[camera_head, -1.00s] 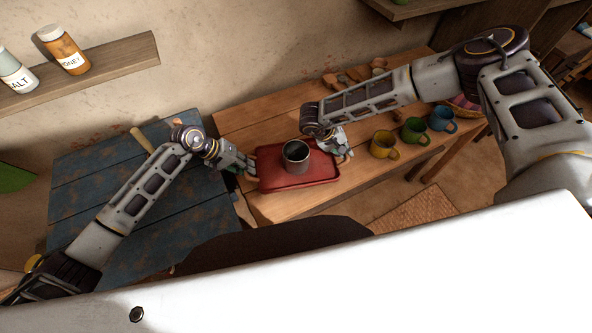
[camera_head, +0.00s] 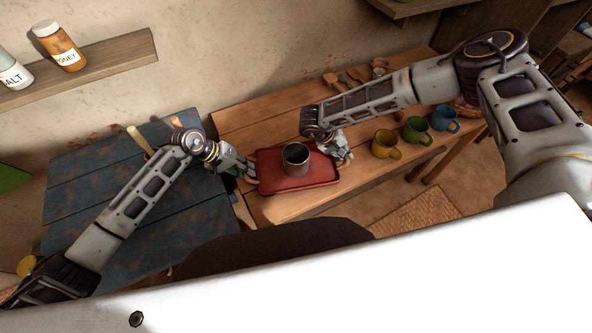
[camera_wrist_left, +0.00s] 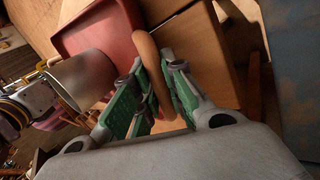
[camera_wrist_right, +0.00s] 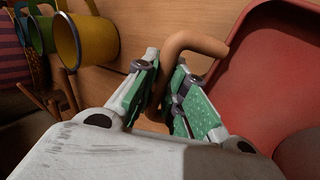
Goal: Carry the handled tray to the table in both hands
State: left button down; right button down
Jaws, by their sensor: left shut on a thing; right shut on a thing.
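The red tray (camera_head: 290,184) is level or nearly so over the wooden table, at mid-picture in the head view; I cannot tell if it touches the tabletop. A grey metal cup (camera_head: 296,160) stands upright on it. My left gripper (camera_head: 248,168) is at the tray's left end, shut on the brown left handle (camera_wrist_left: 148,52), which passes between its green pads. My right gripper (camera_head: 343,151) is at the right end, shut on the brown right handle (camera_wrist_right: 196,41). The tray's underside is hidden.
The wooden table (camera_head: 245,120) meets a blue worn table (camera_head: 95,185) at left. Yellow (camera_head: 384,145), green (camera_head: 415,131) and blue (camera_head: 443,118) mugs stand right of my right gripper. Utensils lie behind. A wall shelf (camera_head: 110,65) holds two jars. A woven mat (camera_head: 415,212) lies on the floor.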

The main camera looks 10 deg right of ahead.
pick_arm(q)
jog(key=shift+a+f+b, duration=0.1)
jog(key=shift+f+b, duration=0.6)
jog(key=shift+f, duration=0.05)
pick_arm(e)
jog(key=shift+d+f, duration=0.1)
jog(key=shift+f, duration=0.6)
pick_arm(q)
jog(key=c, duration=1.5)
grip_release()
pick_arm(e)
jog(key=c, duration=1.5)
grip_release()
pick_arm(q)
jog(key=shift+r, duration=0.1)
jog(key=shift+v, duration=5.95)
pick_arm(e)
jog(key=shift+r, duration=0.1)
jog(key=shift+v, duration=6)
